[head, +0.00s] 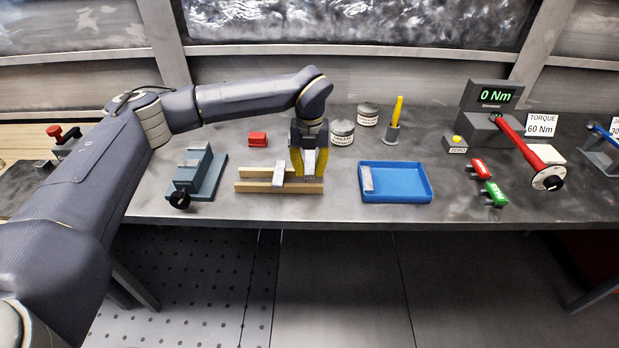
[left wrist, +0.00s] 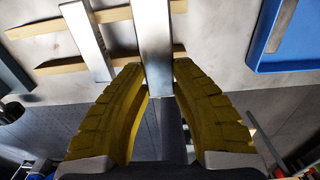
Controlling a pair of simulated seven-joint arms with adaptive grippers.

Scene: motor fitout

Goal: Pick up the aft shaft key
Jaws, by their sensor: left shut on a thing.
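Two grey metal shaft keys lie across a pair of pale wooden rails (head: 252,187). The left key (head: 279,174) rests free on the rails; it also shows in the left wrist view (left wrist: 88,42). My left gripper (head: 309,174) points down over the rails' right end, its yellow fingers shut on the right key (left wrist: 154,38). No marking shows which key is aft. My right gripper is not in view.
A blue tray (head: 408,196) with another metal bar (head: 367,179) in it stands right of the rails. A grey vise-like fixture (head: 200,172) stands left. A red block (head: 257,138), jars (head: 342,132) and a yellow-handled tool (head: 398,110) are behind. Bare bench separates rails and tray.

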